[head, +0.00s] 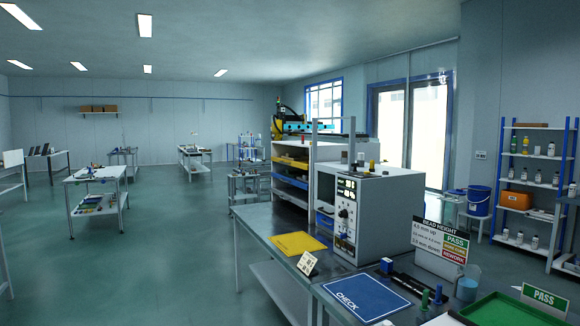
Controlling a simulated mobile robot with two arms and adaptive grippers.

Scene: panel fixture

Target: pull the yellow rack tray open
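A rack with several coloured trays stands beyond the workbench, left of the grey instrument box. The yellow rack tray (290,162) shows as a yellow front edge in the upper part of this rack, with other coloured trays below it. It is small at this distance, and I cannot tell exactly how far it sits in or out. Neither of my grippers is in view.
A workbench (262,222) fills the near middle and right. It carries a grey instrument box (385,210), a yellow mat (298,243), a blue CHECK mat (350,299) and a green tray (500,310). The floor (170,250) to the left is open.

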